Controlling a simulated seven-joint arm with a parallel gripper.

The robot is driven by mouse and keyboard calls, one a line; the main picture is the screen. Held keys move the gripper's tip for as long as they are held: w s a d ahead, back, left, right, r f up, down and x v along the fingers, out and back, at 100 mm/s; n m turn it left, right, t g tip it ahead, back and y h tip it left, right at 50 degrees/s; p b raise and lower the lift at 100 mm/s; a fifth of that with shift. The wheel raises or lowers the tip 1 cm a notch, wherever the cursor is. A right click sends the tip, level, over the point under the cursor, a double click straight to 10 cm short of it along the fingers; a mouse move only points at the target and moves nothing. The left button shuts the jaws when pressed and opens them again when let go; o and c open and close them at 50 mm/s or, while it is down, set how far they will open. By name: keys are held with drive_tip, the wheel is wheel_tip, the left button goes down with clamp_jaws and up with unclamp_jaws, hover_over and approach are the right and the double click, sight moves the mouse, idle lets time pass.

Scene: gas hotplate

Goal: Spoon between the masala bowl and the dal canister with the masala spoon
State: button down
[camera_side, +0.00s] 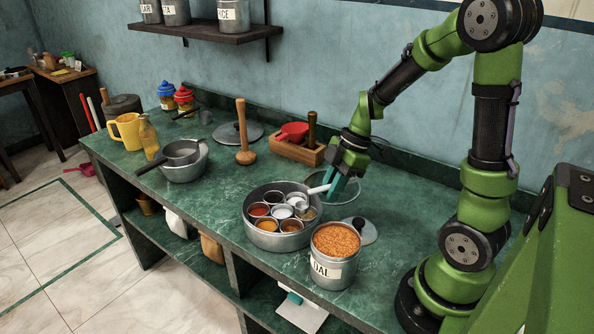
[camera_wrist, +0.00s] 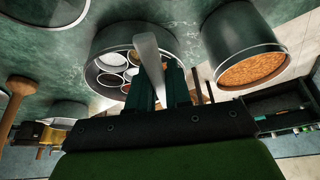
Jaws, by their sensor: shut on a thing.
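The masala bowl (camera_side: 255,233) is a round steel box holding several small cups of coloured spices; it also shows in the wrist view (camera_wrist: 97,47). The dal canister (camera_side: 334,271), a steel can labelled DAL and full of orange lentils, stands open to its right and shows in the wrist view (camera_wrist: 222,30). My gripper (camera_side: 332,188), with teal fingers, is shut on the pale masala spoon (camera_side: 319,189). The spoon's handle (camera_wrist: 150,58) points away from the fingers over the masala bowl. Its tip is above the cups; whether it touches one is unclear.
A lid with a black knob (camera_side: 358,231) lies behind the canister. The front left counter is clear.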

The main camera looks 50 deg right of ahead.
drive_tip(key=shift+r, duration=1.5)
